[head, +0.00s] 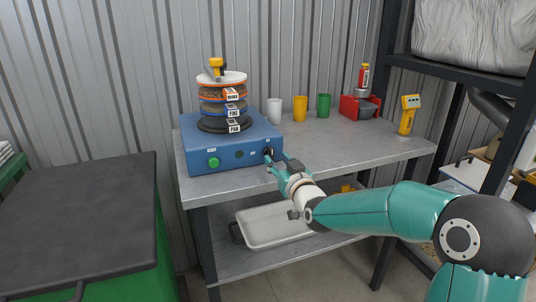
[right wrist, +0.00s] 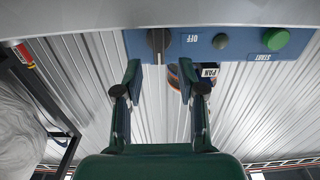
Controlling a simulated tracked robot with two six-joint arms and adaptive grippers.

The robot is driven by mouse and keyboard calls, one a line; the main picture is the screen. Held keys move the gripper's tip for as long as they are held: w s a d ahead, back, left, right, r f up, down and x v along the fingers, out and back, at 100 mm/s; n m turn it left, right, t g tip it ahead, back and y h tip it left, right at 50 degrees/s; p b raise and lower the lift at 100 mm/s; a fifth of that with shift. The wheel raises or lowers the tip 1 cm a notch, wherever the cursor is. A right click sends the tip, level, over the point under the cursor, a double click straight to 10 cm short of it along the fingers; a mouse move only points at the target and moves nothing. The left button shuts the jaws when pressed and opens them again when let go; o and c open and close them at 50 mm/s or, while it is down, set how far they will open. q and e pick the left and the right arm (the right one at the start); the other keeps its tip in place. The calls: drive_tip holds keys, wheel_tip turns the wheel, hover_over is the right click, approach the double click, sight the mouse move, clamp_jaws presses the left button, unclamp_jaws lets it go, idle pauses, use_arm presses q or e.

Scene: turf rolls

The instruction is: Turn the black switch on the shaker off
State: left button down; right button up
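The blue shaker (head: 222,165) stands on the grey bench with a stack of labelled sieves (head: 224,98) on top. The black switch (head: 268,152) is at the right end of its front panel and partly hidden by my gripper in the head view. In the upside-down right wrist view the switch (right wrist: 158,40) shows a pale mark at its lower edge, pointing away from the OFF label beside it. My right gripper (head: 277,163) is open at the panel. In the wrist view its fingers (right wrist: 160,66) are apart, one each side of the switch's line. My left gripper is out of view.
A green START button (head: 213,162) and a dark button (head: 239,154) share the panel. White, yellow and green cups (head: 300,108), a red box (head: 352,107) and a yellow device (head: 408,115) stand behind. A pale tray (head: 270,228) lies on the lower shelf.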

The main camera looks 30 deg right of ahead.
sight(272, 153)
drive_tip(key=x, duration=0.5)
